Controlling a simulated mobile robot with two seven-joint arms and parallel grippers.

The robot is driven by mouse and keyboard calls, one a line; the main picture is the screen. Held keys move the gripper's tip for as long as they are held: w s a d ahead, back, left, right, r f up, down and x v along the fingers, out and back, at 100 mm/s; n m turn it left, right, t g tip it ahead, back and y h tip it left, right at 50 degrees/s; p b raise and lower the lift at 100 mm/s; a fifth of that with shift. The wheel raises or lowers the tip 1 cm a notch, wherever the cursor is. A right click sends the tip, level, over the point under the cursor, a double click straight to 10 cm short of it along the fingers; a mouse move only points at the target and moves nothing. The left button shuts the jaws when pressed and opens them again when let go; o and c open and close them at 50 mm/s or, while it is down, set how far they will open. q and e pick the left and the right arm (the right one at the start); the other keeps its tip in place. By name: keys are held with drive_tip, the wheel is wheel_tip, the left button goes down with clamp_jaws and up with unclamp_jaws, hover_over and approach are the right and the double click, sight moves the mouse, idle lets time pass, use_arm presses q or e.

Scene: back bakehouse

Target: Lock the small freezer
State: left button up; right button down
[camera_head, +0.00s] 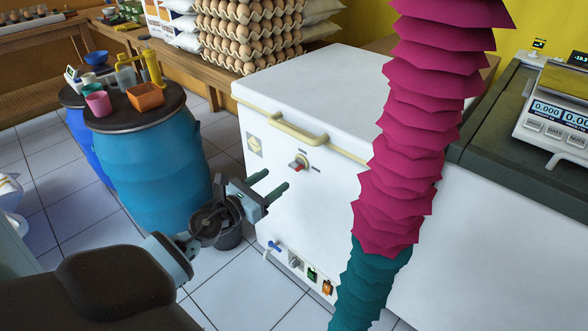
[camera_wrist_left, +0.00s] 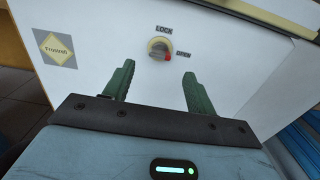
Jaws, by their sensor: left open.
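The small freezer (camera_head: 318,83) is a white chest with a cream handle (camera_head: 296,131) at its front lid edge; the lid is down. Its lock knob (camera_head: 299,163), grey with a red tip, is on the front below the handle. In the left wrist view the knob (camera_wrist_left: 160,49) has the labels LOCK above and OPEN to its right, and its red tip points down-right, towards OPEN. My left gripper (camera_head: 276,184) is open and empty, its green fingers short of the knob. In the left wrist view the fingers (camera_wrist_left: 157,80) stand below and either side of it. My right gripper is not in view.
A blue barrel (camera_head: 152,160) with cups and an orange tub on top stands left of the freezer. Egg trays (camera_head: 248,32) are stacked behind. A ribbed magenta and teal column (camera_head: 415,130) hides the freezer's right side. A scale (camera_head: 556,118) stands at right.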

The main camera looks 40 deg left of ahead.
sight(292, 167)
use_arm(q)
drive_tip(key=shift+w+d, duration=0.2)
drive_tip(key=shift+w, duration=1.75)
drive_tip(key=shift+w+d, duration=0.15)
drive_tip(key=shift+w, duration=1.75)
drive_tip(key=shift+c, duration=0.2)
drive_tip(key=c, duration=0.9)
